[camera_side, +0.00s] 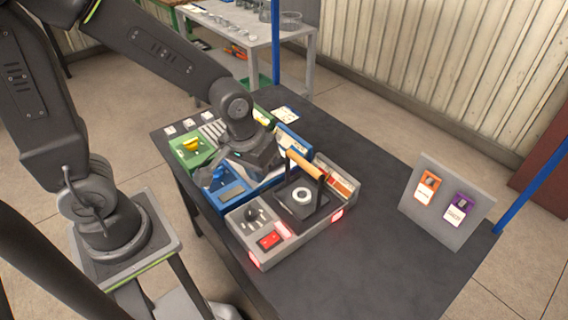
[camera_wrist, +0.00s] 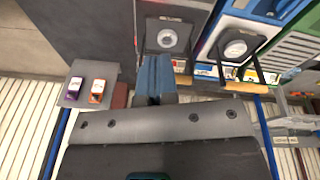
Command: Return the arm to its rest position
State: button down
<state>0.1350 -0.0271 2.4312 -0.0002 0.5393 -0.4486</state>
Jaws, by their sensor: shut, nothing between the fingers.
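The grey furnace unit (camera_side: 262,258) stands to the right of my gripper, with a dark lid (camera_side: 301,200), a wooden handle (camera_side: 304,163) and a red switch (camera_side: 269,240). The lid also shows in the wrist view (camera_wrist: 167,38). My wrist hides part of the units behind it.
A blue unit (camera_side: 226,191) and a green unit (camera_side: 190,152) stand close beside the furnace unit. A tilted grey board (camera_side: 447,205) with orange and purple tags stands at the right. The dark table (camera_side: 370,240) is clear in front of it. A blue post (camera_side: 530,200) rises at the right.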

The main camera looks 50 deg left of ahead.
jog(key=s+a+r+m+t, duration=0.1)
jog(key=s+a+r, duration=0.1)
jog(key=s+r, duration=0.2)
jog(key=s+a+r+m+t, duration=0.2)
jog(key=s+r, duration=0.1)
jog(key=r, duration=0.6)
jog(key=shift+s+r+m, duration=0.3)
jog(key=shift+s+r, duration=0.05)
jog(key=shift+r, duration=0.05)
